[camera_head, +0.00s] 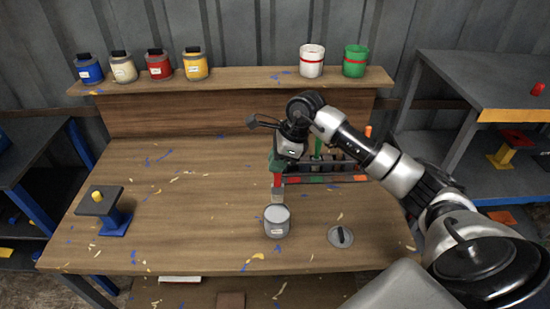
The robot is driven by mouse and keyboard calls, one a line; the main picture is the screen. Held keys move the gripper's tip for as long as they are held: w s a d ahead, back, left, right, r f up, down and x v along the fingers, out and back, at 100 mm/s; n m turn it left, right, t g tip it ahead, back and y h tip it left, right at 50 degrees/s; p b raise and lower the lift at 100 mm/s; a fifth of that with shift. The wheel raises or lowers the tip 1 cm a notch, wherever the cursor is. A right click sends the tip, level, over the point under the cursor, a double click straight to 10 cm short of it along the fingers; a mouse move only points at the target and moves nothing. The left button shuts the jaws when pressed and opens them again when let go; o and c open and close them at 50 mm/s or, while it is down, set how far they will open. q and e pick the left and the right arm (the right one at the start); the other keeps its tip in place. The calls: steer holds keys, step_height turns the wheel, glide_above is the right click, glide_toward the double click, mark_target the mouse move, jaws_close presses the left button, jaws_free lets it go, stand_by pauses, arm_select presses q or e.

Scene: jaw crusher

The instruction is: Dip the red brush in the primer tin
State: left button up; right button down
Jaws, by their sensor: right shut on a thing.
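My right gripper (277,166) is shut on the red brush (277,182), with the brush hanging upright and its bristles pointing down. The grey primer tin (277,222) stands open on the workbench with grey primer in it. The brush's lower end shows just above the tin's far rim; I cannot tell whether it is over the tin or behind it. A round grey lid with a dark handle (341,237) lies on the bench to the right of the tin. My left gripper is not in view.
A brush rack (330,168) with green and orange handles stands behind my right arm. A blue-based stand (112,220) is at the bench's left. Paint tins (160,64) and two pots (312,60) line the back shelf. The bench's left middle is clear apart from paint flecks.

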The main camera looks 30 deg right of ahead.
mark_target(273, 186)
steer(key=shift+f, duration=0.45)
steer(key=shift+s+f+b, duration=0.1)
steer(key=shift+f+b, duration=0.2)
steer(key=shift+b, duration=0.1)
steer(key=shift+a+f+b, duration=0.2)
steer(key=shift+f+b, duration=0.35)
steer(key=shift+f, duration=0.55)
step_height(273, 186, down, 2)
steer(key=shift+d+f+b, duration=0.1)
steer(key=shift+f+b, duration=0.15)
steer(key=shift+b, duration=0.9)
steer(key=shift+f+b, duration=0.55)
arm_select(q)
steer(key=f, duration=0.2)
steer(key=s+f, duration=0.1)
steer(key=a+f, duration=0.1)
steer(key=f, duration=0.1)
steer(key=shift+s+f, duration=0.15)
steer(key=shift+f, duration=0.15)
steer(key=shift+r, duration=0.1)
arm_select(e)
steer(key=shift+r, duration=0.15)
arm_select(q)
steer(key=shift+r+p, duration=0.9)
steer(key=shift+p, duration=0.1)
arm_select(e)
steer(key=shift+r, duration=1.95)
